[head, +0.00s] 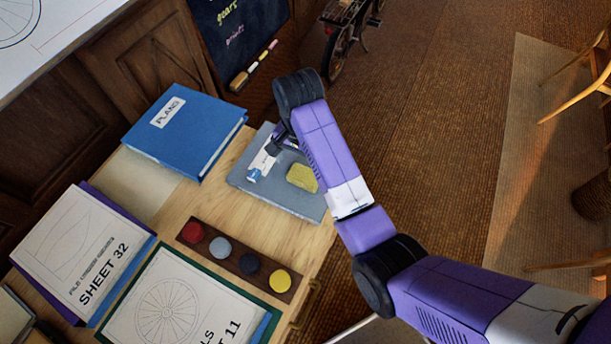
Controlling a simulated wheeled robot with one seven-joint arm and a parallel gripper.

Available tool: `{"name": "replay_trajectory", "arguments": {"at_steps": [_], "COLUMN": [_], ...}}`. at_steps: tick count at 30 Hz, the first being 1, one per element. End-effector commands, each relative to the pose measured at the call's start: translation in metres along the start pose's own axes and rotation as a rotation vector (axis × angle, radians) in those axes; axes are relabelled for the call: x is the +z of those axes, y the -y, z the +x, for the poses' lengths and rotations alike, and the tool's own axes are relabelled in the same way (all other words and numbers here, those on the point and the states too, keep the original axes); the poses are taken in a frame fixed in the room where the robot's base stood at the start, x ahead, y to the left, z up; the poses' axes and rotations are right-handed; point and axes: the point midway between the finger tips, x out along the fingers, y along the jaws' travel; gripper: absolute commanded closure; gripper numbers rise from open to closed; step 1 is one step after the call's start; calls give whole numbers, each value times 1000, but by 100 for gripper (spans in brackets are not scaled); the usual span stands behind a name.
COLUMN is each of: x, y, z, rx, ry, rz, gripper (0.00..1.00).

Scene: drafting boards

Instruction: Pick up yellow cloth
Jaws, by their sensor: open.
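My arm passes close to the right side of the cloth.
A blue PLANS binder (185,128) lies left of the folder. A dark strip with several coloured discs (240,262) lies in front. Sheet stacks (85,245) fill the left. A chalkboard (236,40) stands behind. Carpeted floor (440,110) is open to the right.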

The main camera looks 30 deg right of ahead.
Motion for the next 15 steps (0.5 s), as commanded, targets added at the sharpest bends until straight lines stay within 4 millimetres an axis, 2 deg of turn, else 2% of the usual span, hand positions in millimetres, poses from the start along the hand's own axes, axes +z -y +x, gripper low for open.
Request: {"name": "replay_trajectory", "arguments": {"at_steps": [8, 15], "x": [1, 3], "y": [-3, -6], "z": [28, 62], "rx": [1, 1], "ry": [1, 1], "rz": [-2, -3], "gripper": [0, 0]}}
